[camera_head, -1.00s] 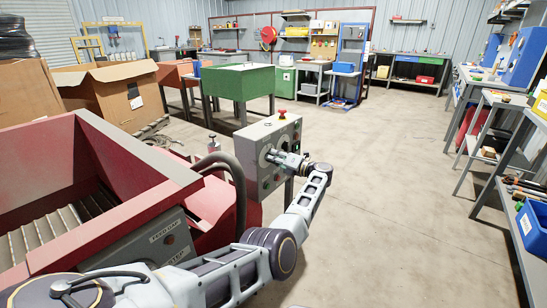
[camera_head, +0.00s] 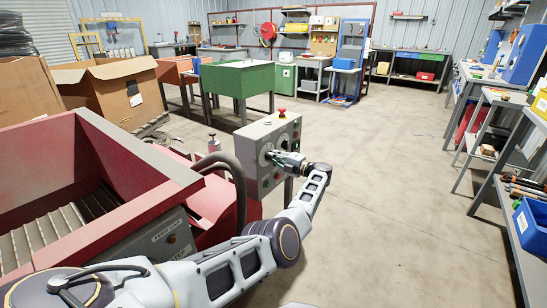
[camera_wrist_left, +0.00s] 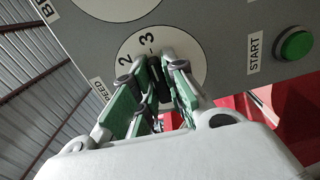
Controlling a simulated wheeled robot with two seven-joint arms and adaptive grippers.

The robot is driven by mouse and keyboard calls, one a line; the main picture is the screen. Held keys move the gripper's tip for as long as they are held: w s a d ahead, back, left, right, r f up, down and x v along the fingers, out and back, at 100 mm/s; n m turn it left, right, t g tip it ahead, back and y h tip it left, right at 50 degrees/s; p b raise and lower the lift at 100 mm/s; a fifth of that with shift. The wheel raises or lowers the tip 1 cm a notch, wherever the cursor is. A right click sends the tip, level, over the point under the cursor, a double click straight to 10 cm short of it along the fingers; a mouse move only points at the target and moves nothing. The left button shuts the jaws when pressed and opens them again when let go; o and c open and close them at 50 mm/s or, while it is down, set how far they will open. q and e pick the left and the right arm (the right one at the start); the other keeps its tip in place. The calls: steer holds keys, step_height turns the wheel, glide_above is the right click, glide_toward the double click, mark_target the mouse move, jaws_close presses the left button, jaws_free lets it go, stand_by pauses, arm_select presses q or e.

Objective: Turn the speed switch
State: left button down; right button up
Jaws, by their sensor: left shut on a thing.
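The speed switch sits on a pale round dial (camera_wrist_left: 194,52) marked 2 and 3, beside a partly hidden SPEED label (camera_wrist_left: 97,90), in the left wrist view. The dial is on the grey control box (camera_head: 284,140) on the red machine in the head view. My left gripper (camera_head: 272,157) is at the face of this box. In the wrist view its green-padded fingers (camera_wrist_left: 158,88) are closed together over the dial's centre, shut on the switch knob. The fingers hide most of the knob, so its exact pointing is unclear. My right gripper is not in view.
A green START button (camera_wrist_left: 295,43) is right of the dial. A red mushroom button (camera_head: 282,113) tops the box. A dark hose (camera_head: 239,185) and the red hopper (camera_head: 150,205) lie left of my arm. The floor (camera_head: 390,200) to the right is clear.

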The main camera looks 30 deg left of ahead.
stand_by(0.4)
arm_select(q)
steer(key=c, duration=1.5)
jaws_free()
steer(key=shift+o, duration=0.2)
steer(key=s+d, duration=0.1)
steer(key=d, duration=1.1)
